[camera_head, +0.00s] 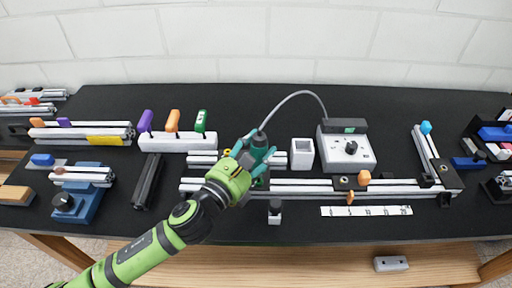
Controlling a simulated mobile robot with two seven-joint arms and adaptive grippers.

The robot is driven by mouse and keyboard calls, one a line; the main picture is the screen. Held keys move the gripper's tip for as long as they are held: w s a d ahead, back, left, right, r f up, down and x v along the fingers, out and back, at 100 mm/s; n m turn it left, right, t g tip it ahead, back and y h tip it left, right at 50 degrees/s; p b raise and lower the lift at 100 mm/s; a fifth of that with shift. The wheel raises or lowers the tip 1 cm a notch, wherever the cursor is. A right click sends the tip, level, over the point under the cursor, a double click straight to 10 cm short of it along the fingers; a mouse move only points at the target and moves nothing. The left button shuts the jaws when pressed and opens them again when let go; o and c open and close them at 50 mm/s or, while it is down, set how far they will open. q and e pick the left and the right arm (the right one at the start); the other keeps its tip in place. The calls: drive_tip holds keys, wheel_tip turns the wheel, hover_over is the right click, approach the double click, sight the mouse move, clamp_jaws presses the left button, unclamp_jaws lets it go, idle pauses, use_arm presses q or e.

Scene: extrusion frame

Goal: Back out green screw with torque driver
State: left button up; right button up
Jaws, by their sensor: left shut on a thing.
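My left gripper (247,168) reaches in from the lower left and is shut on the teal torque driver (260,142). The driver stands roughly upright over the aluminium extrusion frame (310,186). A grey cable (290,97) arcs from its top to the white controller box (328,152), which has a dark knob. The driver's tip is hidden behind the gripper, so I cannot tell whether it touches a screw. I cannot make out the green screw. My right gripper is not in view.
A white rack (180,141) holds purple, orange and green handles at the left. A white square cup (302,155) stands right of the driver. A white scale strip (366,211) lies in front of the frame. More extrusions and fixtures stand at both sides; the black table's front middle is fairly clear.

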use_arm(q)
drive_tip(key=shift+f, duration=0.3)
drive_tip(key=shift+s+f, duration=0.2)
drive_tip(key=shift+f, duration=0.1)
idle(0.6)
idle(0.7)
drive_tip(key=shift+r+p, duration=0.1)
drive_tip(key=shift+p, duration=0.3)
drive_tip(key=shift+w+r+p, duration=0.25)
drive_tip(key=shift+r+p, duration=0.85)
drive_tip(key=shift+p, duration=0.15)
drive_tip(key=shift+s+r+p, duration=0.15)
drive_tip(key=shift+r+p, duration=0.3)
drive_tip(key=shift+r, duration=0.3)
